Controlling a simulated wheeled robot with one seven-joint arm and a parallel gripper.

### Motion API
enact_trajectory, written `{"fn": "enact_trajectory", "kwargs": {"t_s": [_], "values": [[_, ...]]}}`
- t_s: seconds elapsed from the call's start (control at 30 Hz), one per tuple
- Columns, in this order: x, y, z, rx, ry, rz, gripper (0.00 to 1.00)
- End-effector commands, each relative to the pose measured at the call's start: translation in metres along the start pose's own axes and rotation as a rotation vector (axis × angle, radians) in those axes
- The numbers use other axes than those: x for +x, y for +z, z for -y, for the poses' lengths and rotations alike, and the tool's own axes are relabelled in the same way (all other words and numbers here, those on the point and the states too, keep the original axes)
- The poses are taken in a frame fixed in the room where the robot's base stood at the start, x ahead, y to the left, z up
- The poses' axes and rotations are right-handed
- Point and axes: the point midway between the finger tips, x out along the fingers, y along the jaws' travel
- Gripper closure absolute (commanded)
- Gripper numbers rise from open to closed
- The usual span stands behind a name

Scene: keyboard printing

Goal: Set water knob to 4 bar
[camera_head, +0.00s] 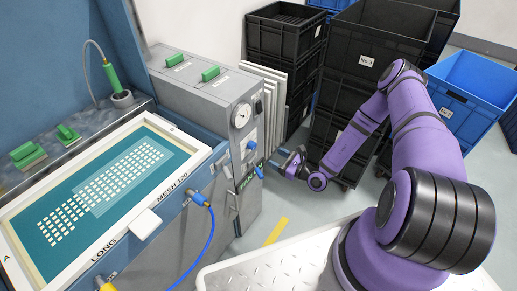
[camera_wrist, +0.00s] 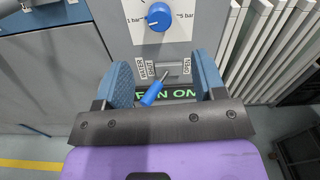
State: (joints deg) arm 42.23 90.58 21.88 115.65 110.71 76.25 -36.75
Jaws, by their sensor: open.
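The water knob is a round blue knob (camera_wrist: 159,17) on a white dial plate at the top of the wrist view. Its scale reads 1 bar at left and what looks like 5 bar at right. Its exact setting is too small to read. In the head view the knob (camera_head: 251,145) sits on the machine's end panel below a round gauge (camera_head: 241,115). My gripper (camera_wrist: 163,72) is open, its two blue-grey fingers apart and facing the panel below the knob. It also shows in the head view (camera_head: 291,162), right of the panel. It holds nothing.
A lever with a blue handle (camera_wrist: 152,92) sticks out below the knob, between my fingers in the wrist view; contact is not visible. White panels (camera_head: 268,88) and black crates (camera_head: 285,38) stand behind. A blue hose (camera_head: 208,240) hangs at the machine's front.

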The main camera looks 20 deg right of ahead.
Motion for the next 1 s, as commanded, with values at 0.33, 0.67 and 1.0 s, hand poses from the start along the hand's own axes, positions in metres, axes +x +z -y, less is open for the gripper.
{"fn": "enact_trajectory", "kwargs": {"t_s": [0.33, 0.67, 1.0], "values": [[0.060, 0.000, -0.001, -0.001, 0.004, 0.001, 0.36], [0.095, 0.001, -0.001, 0.000, 0.003, 0.001, 0.36], [0.098, 0.001, -0.001, 0.000, 0.003, 0.001, 0.36]]}}
